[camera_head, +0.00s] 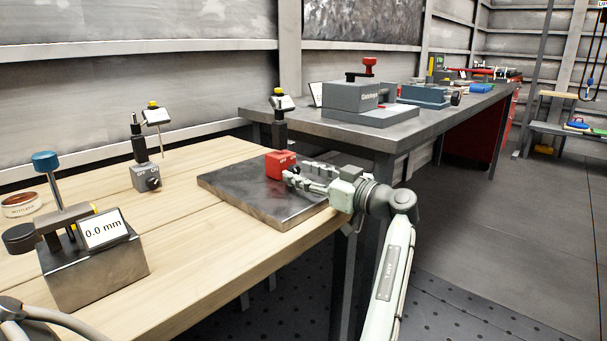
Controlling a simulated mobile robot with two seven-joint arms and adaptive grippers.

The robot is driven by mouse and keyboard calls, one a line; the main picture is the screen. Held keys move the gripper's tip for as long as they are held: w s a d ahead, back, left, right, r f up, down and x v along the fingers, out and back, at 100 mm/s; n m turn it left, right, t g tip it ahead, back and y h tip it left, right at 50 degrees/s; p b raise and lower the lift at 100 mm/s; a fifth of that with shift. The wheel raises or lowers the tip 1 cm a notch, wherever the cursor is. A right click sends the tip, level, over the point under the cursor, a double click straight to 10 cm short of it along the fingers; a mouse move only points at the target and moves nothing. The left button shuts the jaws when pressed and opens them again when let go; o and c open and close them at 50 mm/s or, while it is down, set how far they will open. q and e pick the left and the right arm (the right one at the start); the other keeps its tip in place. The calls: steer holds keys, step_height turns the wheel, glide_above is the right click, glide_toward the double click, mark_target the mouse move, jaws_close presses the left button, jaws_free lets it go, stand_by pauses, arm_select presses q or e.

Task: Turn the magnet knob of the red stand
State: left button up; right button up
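The red stand (278,163) is a red magnet base with a dark post and a dial gauge (283,102) on top. It sits on the dark metal plate (232,194) on the wooden bench.
A grey stand (146,177) with its own knob stands further left on the bench. A block with a 0.0 mm display (95,270) is at the front left. A grey table (400,132) with a vise-like fixture (352,97) is behind my gripper.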

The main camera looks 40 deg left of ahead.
arm_select(q)
jaws_close()
steer(key=shift+m, duration=2.2)
steer(key=shift+o, duration=1)
jaws_free()
steer(key=s+d, duration=0.1)
steer(key=d, duration=1.1)
